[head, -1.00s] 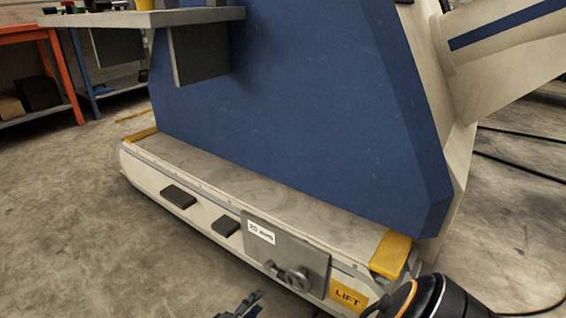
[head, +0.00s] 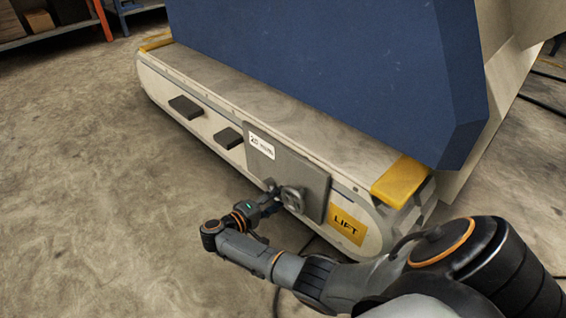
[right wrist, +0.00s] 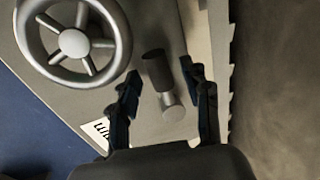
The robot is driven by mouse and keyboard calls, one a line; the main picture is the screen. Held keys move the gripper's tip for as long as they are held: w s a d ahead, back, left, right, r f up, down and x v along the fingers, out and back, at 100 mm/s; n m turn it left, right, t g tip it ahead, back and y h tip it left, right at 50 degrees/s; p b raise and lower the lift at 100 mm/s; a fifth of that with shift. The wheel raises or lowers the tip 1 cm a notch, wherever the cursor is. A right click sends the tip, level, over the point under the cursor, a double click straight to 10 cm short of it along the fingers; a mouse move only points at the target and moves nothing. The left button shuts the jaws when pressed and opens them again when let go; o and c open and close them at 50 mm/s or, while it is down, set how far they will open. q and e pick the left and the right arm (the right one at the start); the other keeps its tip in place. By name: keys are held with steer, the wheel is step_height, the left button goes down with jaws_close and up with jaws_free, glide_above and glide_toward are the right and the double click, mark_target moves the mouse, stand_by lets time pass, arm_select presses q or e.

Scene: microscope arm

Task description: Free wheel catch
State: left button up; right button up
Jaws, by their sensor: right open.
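A grey spoked handwheel (head: 293,199) sits on a grey panel (head: 308,176) low on the side of the machine base. In the right wrist view the handwheel (right wrist: 72,43) is at upper left. Beside it is a catch, a dark cylindrical knob (right wrist: 157,70) with a lighter round peg (right wrist: 173,108) near it. My right gripper (right wrist: 160,70) is open, with one fingertip on each side of the dark knob. Contact cannot be told. In the head view my right gripper (head: 275,199) is at the panel, left of the handwheel, and the catch is hidden. My left gripper is not in view.
The cream base (head: 180,128) carries two dark steps, yellow end caps and a yellow LIFT label (head: 346,227). A blue machine body (head: 330,65) rises behind it. The concrete floor (head: 90,220) in front is clear at left. Cables lie at the right.

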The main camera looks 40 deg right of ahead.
jaws_close()
stand_by(0.4)
